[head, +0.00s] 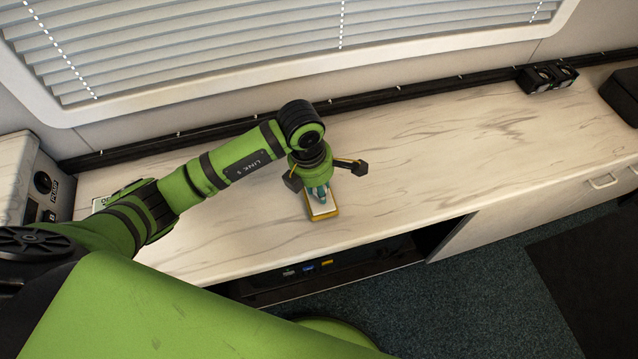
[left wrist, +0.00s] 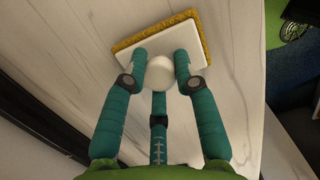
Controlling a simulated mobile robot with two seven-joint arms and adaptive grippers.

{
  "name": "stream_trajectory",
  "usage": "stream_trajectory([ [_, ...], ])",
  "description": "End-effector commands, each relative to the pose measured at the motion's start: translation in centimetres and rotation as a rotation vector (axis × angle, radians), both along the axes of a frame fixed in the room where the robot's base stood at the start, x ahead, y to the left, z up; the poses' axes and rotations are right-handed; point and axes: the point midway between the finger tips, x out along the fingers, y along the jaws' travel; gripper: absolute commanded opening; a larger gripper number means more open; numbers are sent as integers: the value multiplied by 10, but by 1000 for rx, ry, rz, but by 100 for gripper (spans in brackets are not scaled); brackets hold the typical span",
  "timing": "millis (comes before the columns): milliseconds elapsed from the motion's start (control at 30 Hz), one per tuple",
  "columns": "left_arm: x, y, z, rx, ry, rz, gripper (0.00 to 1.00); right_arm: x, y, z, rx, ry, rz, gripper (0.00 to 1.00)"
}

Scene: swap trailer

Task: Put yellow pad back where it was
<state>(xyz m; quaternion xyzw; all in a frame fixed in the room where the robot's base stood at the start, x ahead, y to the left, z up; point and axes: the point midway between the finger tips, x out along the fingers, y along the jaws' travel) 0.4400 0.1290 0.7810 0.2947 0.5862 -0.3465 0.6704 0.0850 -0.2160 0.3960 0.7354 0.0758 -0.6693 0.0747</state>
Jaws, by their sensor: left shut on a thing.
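The yellow pad (head: 321,211) has a white top plate and a yellow edge. It lies on, or just above, the pale marble-look counter near its front edge; I cannot tell if it touches. In the left wrist view the pad (left wrist: 185,20) shows its yellow rim, white plate and a round white knob (left wrist: 160,73). My left gripper (head: 318,191) reaches down over the pad. Its teal fingers, also in the left wrist view (left wrist: 161,72), are closed around the knob. My right gripper is not in view.
The counter (head: 420,150) is clear around the pad. A black twin-unit device (head: 547,77) stands at the back right, and a dark box (head: 625,93) at the right end. A grey unit with knobs (head: 38,185) stands at the left. An open shelf (head: 320,268) lies below the front edge.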

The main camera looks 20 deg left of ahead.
Motion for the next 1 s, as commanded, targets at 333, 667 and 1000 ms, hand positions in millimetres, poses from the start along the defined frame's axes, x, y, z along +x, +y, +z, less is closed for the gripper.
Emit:
stream_trajectory([
  [333,1,0,-5,0,-2,-1,3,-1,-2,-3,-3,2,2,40],
  [667,0,0,-3,-1,-1,0,53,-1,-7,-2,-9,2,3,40],
  [1000,0,4,29,-1,-7,-2,53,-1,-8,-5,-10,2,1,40],
])
